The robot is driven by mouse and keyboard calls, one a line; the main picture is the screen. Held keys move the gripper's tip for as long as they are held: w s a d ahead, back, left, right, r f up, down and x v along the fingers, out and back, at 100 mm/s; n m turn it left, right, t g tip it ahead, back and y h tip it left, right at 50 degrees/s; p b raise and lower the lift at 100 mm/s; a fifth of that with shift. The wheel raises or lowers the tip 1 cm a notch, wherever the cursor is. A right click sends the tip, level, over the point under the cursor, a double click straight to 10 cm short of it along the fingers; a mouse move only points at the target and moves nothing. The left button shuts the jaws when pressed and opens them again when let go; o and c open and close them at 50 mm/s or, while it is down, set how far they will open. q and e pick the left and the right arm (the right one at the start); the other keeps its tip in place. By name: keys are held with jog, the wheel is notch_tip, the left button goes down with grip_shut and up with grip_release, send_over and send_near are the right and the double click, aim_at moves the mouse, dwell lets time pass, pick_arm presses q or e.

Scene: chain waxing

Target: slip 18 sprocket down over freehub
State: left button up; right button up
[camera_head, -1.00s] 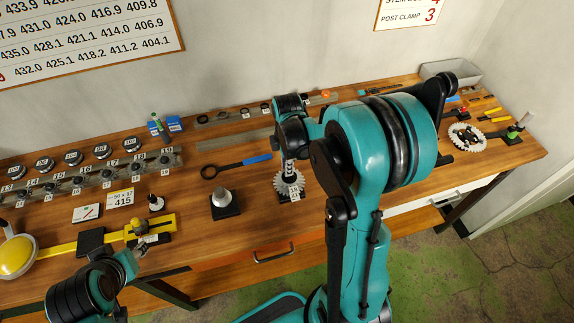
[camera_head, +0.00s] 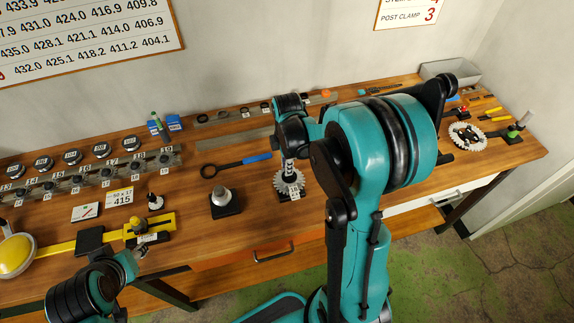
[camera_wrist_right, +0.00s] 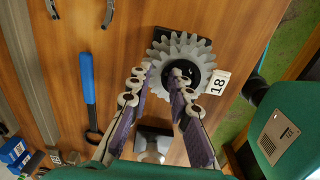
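The 18 sprocket (camera_head: 282,181), a pale grey toothed ring with a white 18 tag, sits over a black stand right of the middle of the bench. In the right wrist view the sprocket (camera_wrist_right: 200,58) lies at my fingertips, with a dark round centre showing in its hole. My right gripper (camera_wrist_right: 164,74) points down at it, one fingertip at its outer edge and one by the hole, pinching the rim between them. The freehub is mostly hidden under sprocket and fingers; I cannot tell how far the sprocket is down. My left gripper (camera_head: 138,258) is at the lower left, away from it.
A silver-topped piece on a black base (camera_head: 222,197) stands left of the sprocket. A blue-handled tool (camera_head: 240,164) lies behind it. A numbered rack (camera_head: 90,180) and a yellow gauge (camera_head: 155,222) are further left. A chainring (camera_head: 467,137) is at the right.

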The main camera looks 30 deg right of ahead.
jog(key=o, duration=0.5)
jog(key=shift+s+a+f, duration=0.15)
jog(key=shift+s+f, duration=0.05)
jog(key=shift+f, duration=0.15)
jog(key=shift+w+f, duration=0.1)
jog(key=shift+w, duration=0.15)
notch_tip(320, 180, up, 12)
jog(key=shift+s+r, duration=0.1)
jog(key=shift+r, duration=0.05)
dwell(0.5)
